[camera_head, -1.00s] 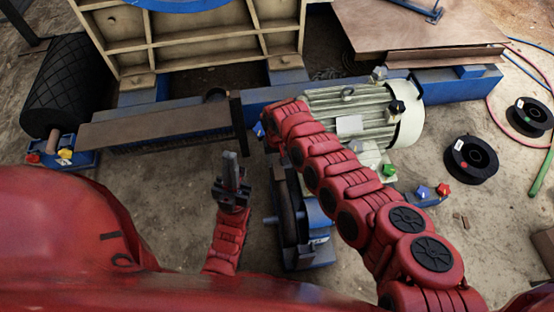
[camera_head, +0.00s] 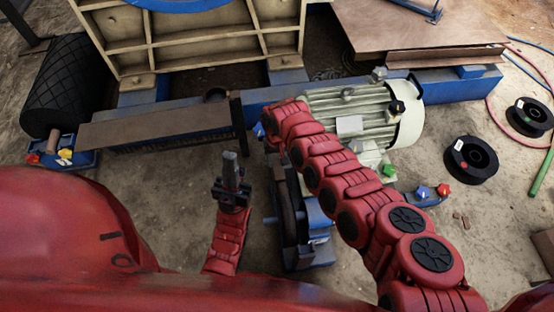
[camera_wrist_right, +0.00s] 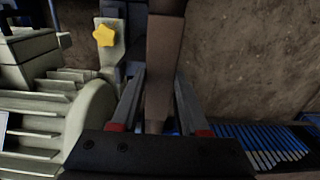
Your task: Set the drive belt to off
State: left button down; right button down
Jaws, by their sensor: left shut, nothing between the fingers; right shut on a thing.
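In the right wrist view, a brown-grey upright strip (camera_wrist_right: 164,50), which may be the drive belt, runs down between the fingers of my right gripper (camera_wrist_right: 160,85). The gripper is shut on this strip. In the head view my right arm covers that gripper and whatever it holds. The pale ribbed motor (camera_head: 350,108) lies just right of the end of my right arm. My left gripper (camera_head: 231,160) is shut and empty, pointing up over the ground, left of a dark wheel on a blue mount (camera_head: 320,245).
A blue beam (camera_head: 450,85) runs behind the motor. A brown plate (camera_head: 155,124) lies left of a dark upright post (camera_head: 238,120). Star knobs, one yellow (camera_wrist_right: 104,35), stand near the motor. Black spools (camera_head: 471,160) lie at right. Bare ground surrounds my left gripper.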

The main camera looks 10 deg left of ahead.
dwell(0.4)
jog(key=s+a+f+b, duration=0.2)
jog(key=a+f+b, duration=0.2)
jog(key=b, duration=0.1)
jog(key=shift+a+b, duration=0.2)
jog(key=shift+b, duration=0.15)
jog(key=c, duration=0.8)
grip_release()
jog(key=shift+s, duration=0.1)
jog(key=o, duration=0.4)
jog(key=shift+a+f, duration=0.1)
jog(key=shift+a, duration=0.05)
